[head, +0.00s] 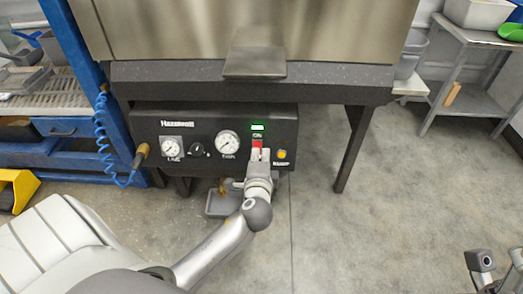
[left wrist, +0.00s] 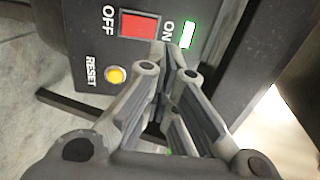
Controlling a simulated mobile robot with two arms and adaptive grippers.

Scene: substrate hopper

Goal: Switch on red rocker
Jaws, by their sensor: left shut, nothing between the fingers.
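The red rocker (head: 257,144) is on the black control panel (head: 180,120), under a lit green indicator (head: 258,127). In the left wrist view the red rocker (left wrist: 139,24) sits between the labels OFF and ON, and the green indicator (left wrist: 188,34) glows beyond ON. My left gripper (head: 259,154) is shut and empty, in front of the panel. Its fingertips (left wrist: 170,48) are at the ON end of the rocker; I cannot tell whether they touch it. Part of my right gripper (head: 484,270) shows at the lower right; its fingers are not clear.
The panel also has two gauges, a black knob (head: 197,149) and a yellow RESET button (head: 281,155). The steel hopper (head: 160,30) is above. A blue frame (head: 85,80) with a coiled hose stands left, a grey shelf (head: 465,40) right.

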